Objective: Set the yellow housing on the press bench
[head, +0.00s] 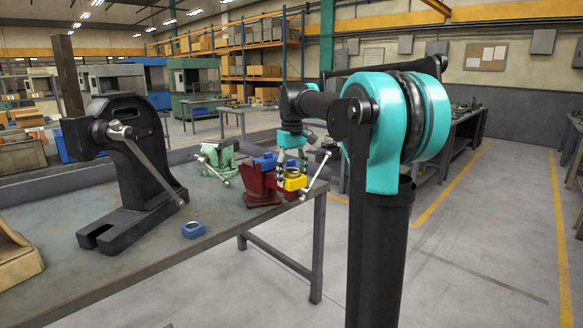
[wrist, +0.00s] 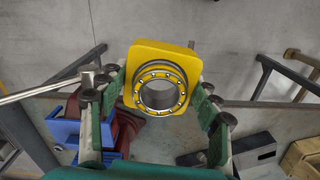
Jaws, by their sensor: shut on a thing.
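The yellow housing (wrist: 158,58) is a rounded block with a ring-shaped bearing (wrist: 181,95) around an open bore. My gripper (wrist: 160,97) is shut on its two sides, with green pads left and right of it in the wrist view. In the head view the yellow housing (head: 293,183) hangs below my gripper (head: 291,162), by the right end of the press bench (head: 110,262). Bare floor shows behind it in the wrist view. The black arbor press (head: 133,160) stands on the left part of the bench.
A blue housing (head: 193,229) lies on the bench right of the press. A red vise (head: 258,188) with a blue part (head: 265,162) in it stands close left of the held housing. A green vise (head: 220,157) stands farther back. The bench's front middle is clear.

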